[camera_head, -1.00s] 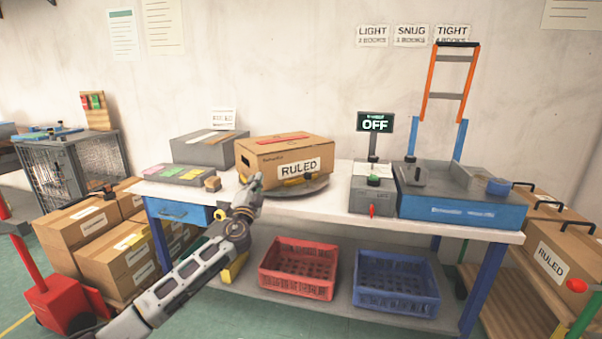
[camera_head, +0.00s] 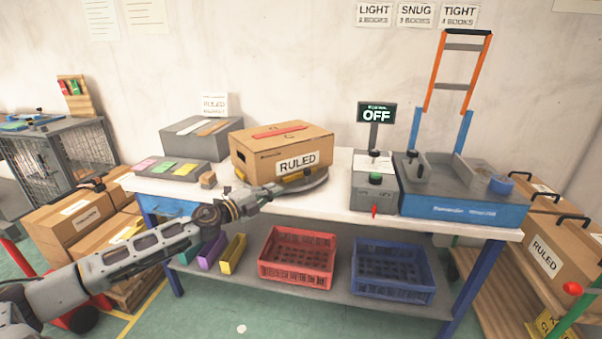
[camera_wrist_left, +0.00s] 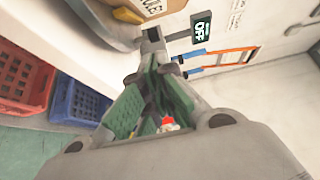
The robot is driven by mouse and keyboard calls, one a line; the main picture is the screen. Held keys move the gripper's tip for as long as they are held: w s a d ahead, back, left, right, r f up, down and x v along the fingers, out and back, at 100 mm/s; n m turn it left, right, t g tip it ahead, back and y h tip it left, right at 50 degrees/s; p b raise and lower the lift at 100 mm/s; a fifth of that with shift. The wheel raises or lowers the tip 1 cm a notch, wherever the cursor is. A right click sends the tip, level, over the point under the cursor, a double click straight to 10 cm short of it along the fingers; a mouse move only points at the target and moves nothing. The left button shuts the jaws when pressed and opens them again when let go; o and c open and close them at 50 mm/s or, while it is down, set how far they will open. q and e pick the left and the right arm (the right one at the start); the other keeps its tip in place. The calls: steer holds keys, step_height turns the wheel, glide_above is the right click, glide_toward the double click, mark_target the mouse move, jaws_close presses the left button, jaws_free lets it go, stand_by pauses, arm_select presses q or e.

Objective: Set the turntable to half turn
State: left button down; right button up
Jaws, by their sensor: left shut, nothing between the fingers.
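The turntable (camera_head: 318,183) is a grey disc on the white bench. A cardboard box labelled RULED (camera_head: 282,150) sits on it, with small yellow pieces at its lower edge. The box hides most of the disc. My left gripper (camera_head: 277,190) is shut and empty at the front of the turntable, close to its rim; I cannot tell whether it touches. In the left wrist view, the turntable's edge (camera_wrist_left: 103,28) shows at the upper left beside the gripper's green-padded fingers. My right gripper is not in view.
A grey control box (camera_head: 373,190) with an OFF display (camera_head: 376,115) stands right of the turntable, beside a blue-fronted press (camera_head: 463,210). A grey box (camera_head: 201,140) and tray (camera_head: 170,172) stand left. Red (camera_head: 297,257) and blue (camera_head: 393,272) crates are below. The bench front is clear.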

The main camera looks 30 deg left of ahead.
arm_select(q)
steer(key=shift+w+d, duration=0.1)
steer(key=shift+w, duration=0.25)
stand_by(0.3)
steer(key=shift+p+x, duration=0.55)
steer(key=shift+x, duration=2.45)
steer(key=shift+w+d, duration=0.1)
steer(key=shift+w, duration=0.35)
steer(key=shift+w+d, duration=0.2)
steer(key=shift+w, duration=0.4)
steer(key=shift+w+d+p, duration=0.2)
steer(key=shift+w+p, duration=0.15)
steer(key=shift+w, duration=0.25)
steer(key=shift+x, duration=1.9)
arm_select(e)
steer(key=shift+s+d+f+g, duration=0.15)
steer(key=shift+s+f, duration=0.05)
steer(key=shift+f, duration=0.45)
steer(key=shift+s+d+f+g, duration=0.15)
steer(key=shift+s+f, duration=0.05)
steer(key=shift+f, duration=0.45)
